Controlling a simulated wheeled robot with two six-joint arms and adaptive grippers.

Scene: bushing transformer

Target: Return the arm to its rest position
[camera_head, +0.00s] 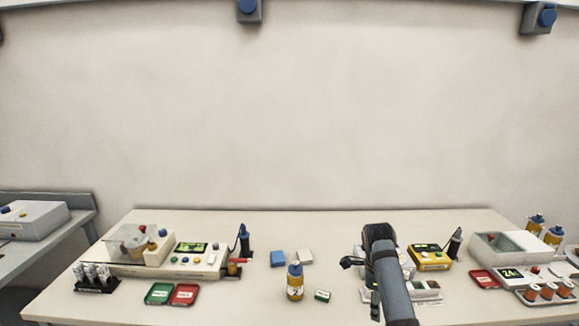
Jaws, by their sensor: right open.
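My right arm comes in from the bottom edge, right of the middle, and rises over the table. My right gripper (360,284) shows at the arm's left side, dark fingers apart, with nothing seen between them. It is above or in front of a white device that the arm partly hides. My left gripper is not in view.
The long table (250,222) carries a test unit with a green screen (191,247) at left and a yellow meter (429,257) right of my arm. Green and red trays (184,294) lie at front left. A white bin (497,247) and several orange-topped spools (548,290) stand at right.

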